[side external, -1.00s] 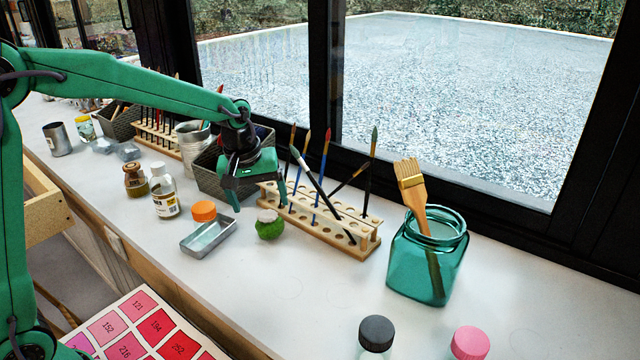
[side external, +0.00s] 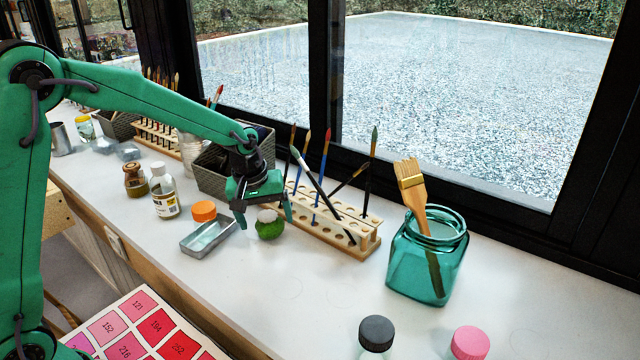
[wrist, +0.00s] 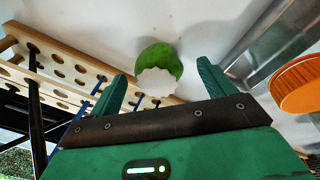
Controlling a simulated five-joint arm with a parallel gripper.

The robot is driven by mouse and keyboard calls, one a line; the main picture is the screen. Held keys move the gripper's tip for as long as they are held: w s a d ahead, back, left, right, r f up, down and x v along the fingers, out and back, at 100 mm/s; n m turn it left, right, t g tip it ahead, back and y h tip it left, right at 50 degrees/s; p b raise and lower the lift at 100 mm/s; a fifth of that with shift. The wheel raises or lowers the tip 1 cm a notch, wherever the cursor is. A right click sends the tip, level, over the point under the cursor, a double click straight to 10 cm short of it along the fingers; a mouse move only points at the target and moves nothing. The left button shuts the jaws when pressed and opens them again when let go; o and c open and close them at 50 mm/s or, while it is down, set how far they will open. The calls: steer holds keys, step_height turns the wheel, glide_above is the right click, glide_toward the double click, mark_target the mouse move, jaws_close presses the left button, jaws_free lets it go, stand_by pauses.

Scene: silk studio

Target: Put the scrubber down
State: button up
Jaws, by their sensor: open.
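The scrubber appears to be the small round green thing with a pale top (side external: 269,226), standing on the white counter in the side view. In the wrist view the green scrubber (wrist: 160,62) lies just beyond the fingertips, roughly midway between them. My gripper (side external: 264,218) is open, its two green fingers spread above and around the scrubber's sides in the side view. In the wrist view my gripper (wrist: 160,75) holds nothing. Whether a finger touches the scrubber cannot be told.
A wooden brush rack (side external: 366,240) stands close on the right. A metal tin (side external: 201,240) and an orange-capped jar (side external: 204,211) are close on the left. A teal glass jar (side external: 412,268) with a brush stands farther right.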

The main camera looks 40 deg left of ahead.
steer(key=shift+x, duration=1.2)
steer(key=c, duration=1.1)
steer(key=shift+r, duration=0.2)
steer(key=shift+r, duration=0.55)
steer(key=r, duration=0.3)
steer(key=shift+s+d+r, duration=0.1)
steer(key=shift+s+d, duration=0.1)
steer(key=shift+d, duration=0.2)
steer(key=shift+h, duration=0.3)
steer(key=s+d+r, duration=0.2)
steer(key=d, duration=0.1)
steer(key=s+d+r, duration=0.2)
steer(key=d, duration=0.1)
steer(key=s+d+r, duration=0.1)
steer(key=d+r, duration=0.1)
steer(key=d, duration=0.1)
steer(key=shift+s+d+r, duration=0.1)
steer(key=shift+s+r, duration=0.1)
steer(key=shift+s, duration=0.2)
steer(key=shift+c, duration=0.2)
